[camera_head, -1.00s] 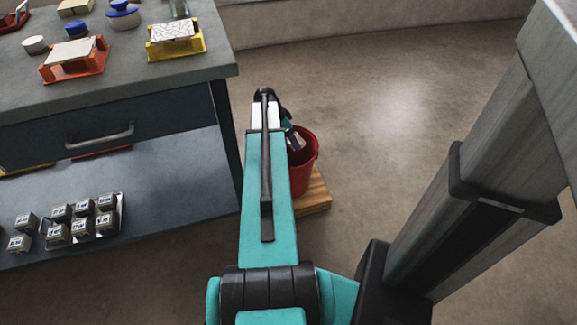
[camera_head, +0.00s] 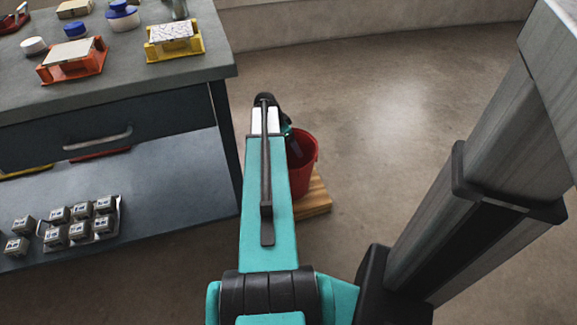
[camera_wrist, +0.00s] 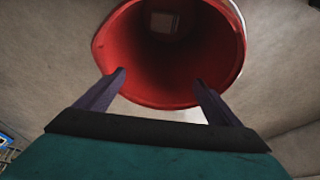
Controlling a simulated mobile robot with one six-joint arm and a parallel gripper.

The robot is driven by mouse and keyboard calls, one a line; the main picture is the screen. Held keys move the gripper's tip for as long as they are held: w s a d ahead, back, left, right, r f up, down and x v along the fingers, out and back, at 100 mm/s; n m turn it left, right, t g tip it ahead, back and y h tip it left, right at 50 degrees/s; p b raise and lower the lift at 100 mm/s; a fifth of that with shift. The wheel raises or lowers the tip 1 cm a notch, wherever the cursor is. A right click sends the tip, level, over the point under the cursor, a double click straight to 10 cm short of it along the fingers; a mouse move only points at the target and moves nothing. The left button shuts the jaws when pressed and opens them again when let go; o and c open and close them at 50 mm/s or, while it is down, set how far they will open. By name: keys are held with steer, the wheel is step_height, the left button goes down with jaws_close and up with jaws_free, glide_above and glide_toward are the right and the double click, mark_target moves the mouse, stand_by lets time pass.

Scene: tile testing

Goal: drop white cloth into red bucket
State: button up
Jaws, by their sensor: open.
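The red bucket (camera_head: 306,160) stands on a wooden board on the floor to the right of the workbench, partly hidden behind my arm. In the wrist view, the bucket (camera_wrist: 225,55) opens towards the camera. My gripper (camera_wrist: 158,82) is open, its two dark fingers apart over the bucket's near rim, with nothing seen between them. A small pale rectangular patch shows deep inside the bucket; I cannot tell what it is. A whitish strip shows below the near rim, and I cannot tell whether it is cloth. The white cloth is not clearly seen in either view.
The workbench (camera_head: 150,90) stands left of my arm, with its corner close by. It bears an orange stand (camera_head: 72,62), a yellow stand (camera_head: 174,42) and jars. Several small blocks sit on its lower shelf (camera_head: 165,190). The floor (camera_head: 400,140) right of the bucket is clear.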

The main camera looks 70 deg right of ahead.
steer(key=shift+r, duration=0.1)
steer(key=p+v, duration=0.3)
steer(key=v, duration=1)
steer(key=shift+a+r, duration=0.2)
steer(key=shift+r, duration=0.05)
stand_by(0.5)
